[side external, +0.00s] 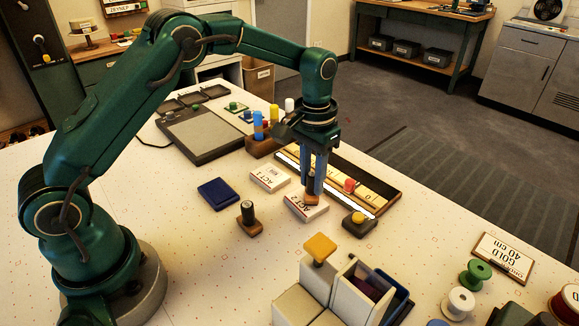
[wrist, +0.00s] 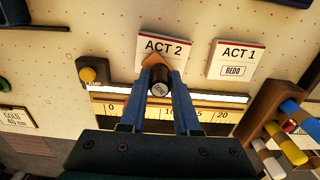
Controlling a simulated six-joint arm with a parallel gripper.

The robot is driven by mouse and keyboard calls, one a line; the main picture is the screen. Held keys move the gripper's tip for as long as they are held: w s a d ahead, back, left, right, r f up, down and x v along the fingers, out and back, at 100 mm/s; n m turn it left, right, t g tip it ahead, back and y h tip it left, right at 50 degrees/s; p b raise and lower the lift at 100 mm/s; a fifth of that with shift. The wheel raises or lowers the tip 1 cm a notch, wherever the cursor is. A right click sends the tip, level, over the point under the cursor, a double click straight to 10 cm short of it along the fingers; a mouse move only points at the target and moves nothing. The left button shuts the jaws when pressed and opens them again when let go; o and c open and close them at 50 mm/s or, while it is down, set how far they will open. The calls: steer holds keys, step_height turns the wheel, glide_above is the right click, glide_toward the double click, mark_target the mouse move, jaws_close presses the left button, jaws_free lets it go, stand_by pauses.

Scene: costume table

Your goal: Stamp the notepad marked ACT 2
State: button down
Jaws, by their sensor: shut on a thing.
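My gripper (side external: 314,190) is shut on a dark-handled stamp with a brown base (side external: 311,199). The stamp also shows between the fingers in the wrist view (wrist: 159,83); the lettering on its top is too small to read. The stamp is upright over the white notepad marked ACT 2 (side external: 300,209), at the pad's lower edge in the wrist view (wrist: 165,46). I cannot tell whether it touches the paper. The base hides part of that pad. The notepad marked ACT 1 (wrist: 237,49) lies beside it and bears a boxed REDO mark.
A blue ink pad (side external: 217,194) and a second stamp (side external: 248,217) stand to the left. A yellow-button box (wrist: 88,75) and a ruler tray (side external: 382,188) lie close by. A wooden rack with coloured pegs (wrist: 262,120) is near ACT 1. Grey bins (side external: 300,305) stand in front.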

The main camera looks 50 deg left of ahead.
stand_by(0.5)
steer(key=shift+r, duration=3.5)
